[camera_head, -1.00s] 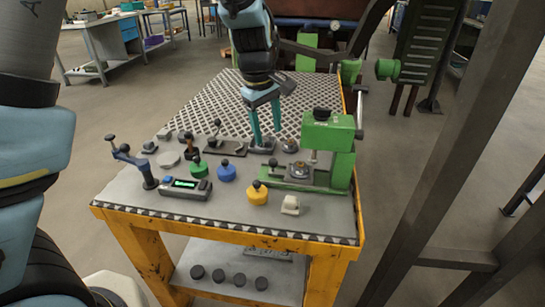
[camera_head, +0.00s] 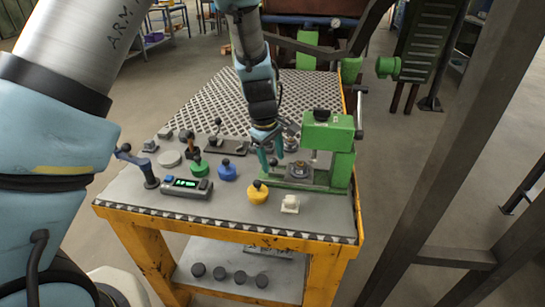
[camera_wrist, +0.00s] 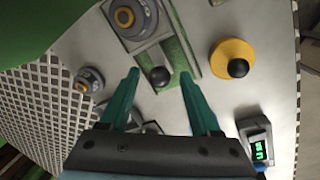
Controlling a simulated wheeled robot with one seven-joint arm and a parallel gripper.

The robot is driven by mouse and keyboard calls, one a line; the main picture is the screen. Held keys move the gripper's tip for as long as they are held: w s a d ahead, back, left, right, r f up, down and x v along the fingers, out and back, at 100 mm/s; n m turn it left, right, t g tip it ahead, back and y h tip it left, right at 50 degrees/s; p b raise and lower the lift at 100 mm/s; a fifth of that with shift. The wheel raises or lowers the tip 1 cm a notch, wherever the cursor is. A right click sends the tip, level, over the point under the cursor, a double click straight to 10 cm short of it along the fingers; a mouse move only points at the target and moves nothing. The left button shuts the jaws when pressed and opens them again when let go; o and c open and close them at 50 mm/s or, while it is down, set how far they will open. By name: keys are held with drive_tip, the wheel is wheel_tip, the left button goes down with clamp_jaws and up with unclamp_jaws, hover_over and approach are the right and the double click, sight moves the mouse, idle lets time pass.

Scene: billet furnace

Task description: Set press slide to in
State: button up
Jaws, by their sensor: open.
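The green press (camera_head: 328,135) stands at the right end of the bench top. Its slide carries a round metal piece on a plate (camera_head: 298,169) under the press head; the piece also shows at the top of the wrist view (camera_wrist: 133,18). The slide's black ball knob (camera_wrist: 160,76) is on the green track, out to the side of the press. My gripper (camera_head: 270,160) is open, pointing down beside the press. In the wrist view the teal fingers (camera_wrist: 160,80) lie either side of the knob, with gaps; contact cannot be told.
A yellow knobbed piece (camera_head: 258,192), a blue one (camera_head: 228,171) and a green one (camera_head: 200,168) stand left of the press. A display box (camera_head: 186,187) and a lever post (camera_head: 139,166) are farther left. A perforated plate (camera_head: 215,105) covers the bench's back.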

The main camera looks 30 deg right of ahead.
clamp_jaws()
idle(0.5)
idle(0.9)
